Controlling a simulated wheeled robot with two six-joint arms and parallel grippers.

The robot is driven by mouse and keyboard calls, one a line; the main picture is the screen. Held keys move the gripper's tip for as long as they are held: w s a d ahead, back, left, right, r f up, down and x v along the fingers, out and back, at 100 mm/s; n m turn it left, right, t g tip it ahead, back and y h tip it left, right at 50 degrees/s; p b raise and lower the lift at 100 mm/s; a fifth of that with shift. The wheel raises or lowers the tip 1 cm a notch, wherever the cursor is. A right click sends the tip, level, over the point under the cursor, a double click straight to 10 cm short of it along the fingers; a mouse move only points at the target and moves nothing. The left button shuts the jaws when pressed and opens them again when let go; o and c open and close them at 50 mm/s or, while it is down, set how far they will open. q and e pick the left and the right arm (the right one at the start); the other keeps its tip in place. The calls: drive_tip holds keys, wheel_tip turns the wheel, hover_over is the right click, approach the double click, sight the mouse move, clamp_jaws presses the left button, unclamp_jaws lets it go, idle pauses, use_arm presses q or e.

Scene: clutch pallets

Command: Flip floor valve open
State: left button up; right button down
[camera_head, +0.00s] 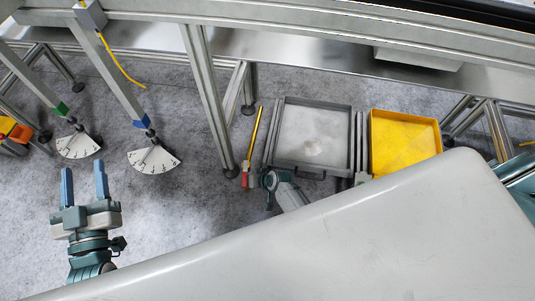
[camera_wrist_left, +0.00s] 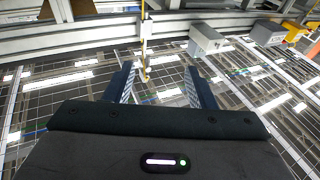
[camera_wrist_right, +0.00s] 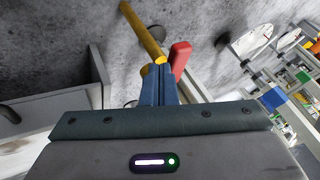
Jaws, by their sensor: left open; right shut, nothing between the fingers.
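The floor valve shows in the head view as a thin yellow pipe (camera_head: 254,133) with a red handle (camera_head: 245,175) at its near end. In the right wrist view the yellow pipe (camera_wrist_right: 143,32) runs up to my right gripper (camera_wrist_right: 159,72), which is shut and empty. The red handle (camera_wrist_right: 180,58) stands just right of those fingertips; I cannot tell whether they touch. In the head view my right arm's end is right of the valve, fingertips unclear. My left gripper (camera_head: 84,168) is open and empty, far left of the valve, below the dial plates.
A grey tray (camera_head: 352,125) and a yellow tray (camera_head: 437,122) are right of the valve. A metal frame leg (camera_head: 208,100) stands left of it. Two white dial plates (camera_head: 70,150) (camera_head: 170,160) hang near my left gripper. A large pale surface covers the lower right.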

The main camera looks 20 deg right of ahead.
use_arm(q)
wheel_tip(320, 180, down, 6)
drive_tip(key=s+g, duration=0.1)
drive_tip(key=g, duration=0.3)
drive_tip(key=shift+s+d+f+p, duration=0.2)
drive_tip(key=shift+s+d+p, duration=0.1)
drive_tip(key=shift+p, duration=0.1)
use_arm(e)
drive_tip(key=shift+a, duration=1)
drive_tip(key=shift+a, duration=0.1)
